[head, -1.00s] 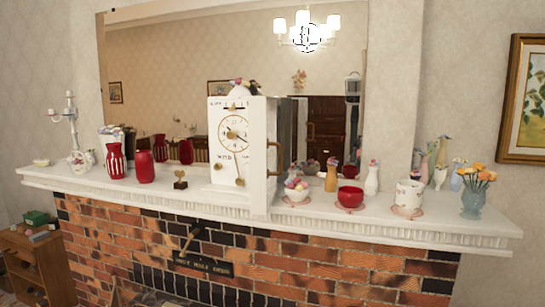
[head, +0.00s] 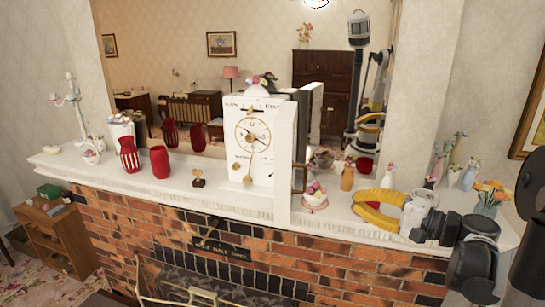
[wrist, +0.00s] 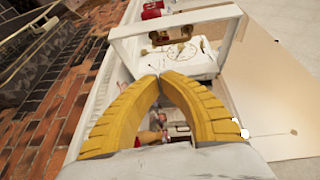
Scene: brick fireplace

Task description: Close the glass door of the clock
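The white clock (head: 254,145) stands on the mantel, with a round gold-marked dial facing out. Its door (head: 284,160) stands open, jutting out from the dial's right side and seen nearly edge-on, with a brown handle (head: 300,178) on its right face. In the wrist view, the white door frame (wrist: 222,14) and handle (wrist: 172,36) are ahead of my fingers, and the dial shows beyond. My gripper (head: 355,207) has yellow curved fingers, right of the door and apart from it. In the wrist view its fingertips (wrist: 160,76) meet with nothing visible between them.
A cup of round items (head: 314,196) and a yellow bottle (head: 347,176) stand between door and gripper. Red vases (head: 160,162) and a small heart ornament (head: 198,178) stand left. A mirror backs the mantel.

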